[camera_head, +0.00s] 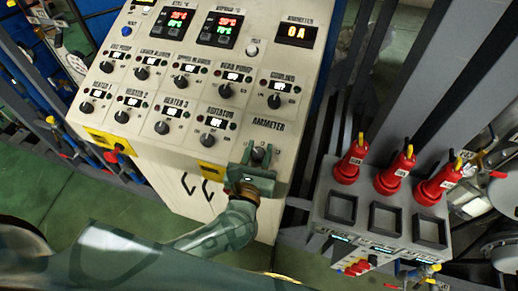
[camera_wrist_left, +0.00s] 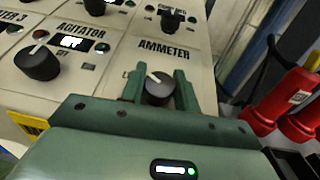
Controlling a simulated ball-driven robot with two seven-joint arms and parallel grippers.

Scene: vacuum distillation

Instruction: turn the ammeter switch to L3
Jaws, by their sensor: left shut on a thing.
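The ammeter switch (camera_wrist_left: 158,92) is a round black knob with a pale pointer line, below the AMMETER label on the cream control panel (camera_head: 150,85). In the left wrist view its pointer slants to the upper left. My left gripper (camera_wrist_left: 160,88) has its two green fingers on either side of the knob, shut on it. In the head view the gripper (camera_head: 257,160) reaches the ammeter switch (camera_head: 259,154) at the panel's lower right. The position marks around the knob are mostly hidden by the fingers. My right gripper does not show.
The agitator knob (camera_head: 207,139) is left of the ammeter switch, and the cooling knob (camera_head: 274,101) is above. The ammeter display (camera_head: 296,32) reads 0 A.

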